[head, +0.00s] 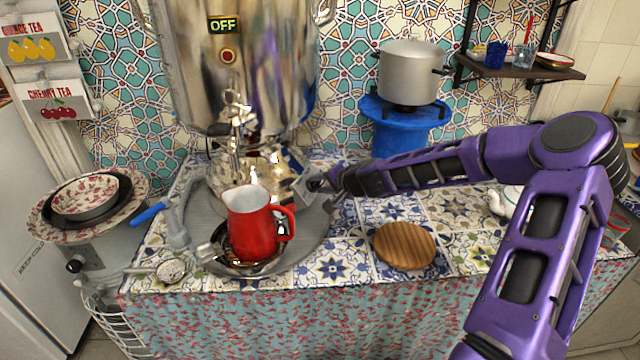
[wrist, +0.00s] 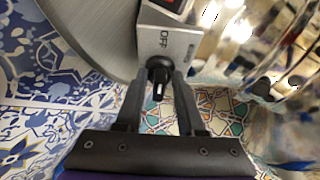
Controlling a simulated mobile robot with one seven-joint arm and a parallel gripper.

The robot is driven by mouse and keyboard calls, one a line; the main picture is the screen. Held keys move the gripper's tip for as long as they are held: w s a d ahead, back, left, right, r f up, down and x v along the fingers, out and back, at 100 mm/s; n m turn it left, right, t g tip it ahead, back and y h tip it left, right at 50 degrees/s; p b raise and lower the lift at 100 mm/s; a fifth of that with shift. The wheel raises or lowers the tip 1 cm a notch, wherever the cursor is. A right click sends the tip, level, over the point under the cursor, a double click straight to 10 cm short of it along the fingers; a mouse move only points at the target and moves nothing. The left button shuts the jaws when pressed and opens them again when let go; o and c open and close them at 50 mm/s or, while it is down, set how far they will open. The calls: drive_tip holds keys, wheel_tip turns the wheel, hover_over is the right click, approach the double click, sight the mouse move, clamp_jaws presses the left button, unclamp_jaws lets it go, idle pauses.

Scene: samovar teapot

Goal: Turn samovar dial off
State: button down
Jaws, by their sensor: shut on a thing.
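The samovar (head: 245,70) is a large shiny metal urn at the back of the counter, with a lit "OFF" sign (head: 224,25) on its front. Its grey control box (head: 302,186) sits low at the right of its base. The wrist view shows the box (wrist: 165,42) with an "OFF" label and part of a red switch (wrist: 168,4). The black dial (wrist: 158,78) is on the box face below the label. My gripper (head: 318,183) reaches in from the right. In the wrist view my gripper (wrist: 160,84) has its fingers closed around the dial.
A red pitcher (head: 250,222) stands in front of the samovar on a grey round tray (head: 310,235). A wooden round board (head: 404,246) lies to the right. A pot (head: 410,72) sits on a blue burner (head: 402,128) behind my arm. A white teapot (head: 508,202) is at right.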

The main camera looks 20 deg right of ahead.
idle(0.4)
drive_tip(key=c, duration=0.8)
unclamp_jaws()
drive_tip(key=p+v, duration=0.3)
drive_tip(key=v, duration=1.4)
drive_tip(key=shift+s, duration=0.2)
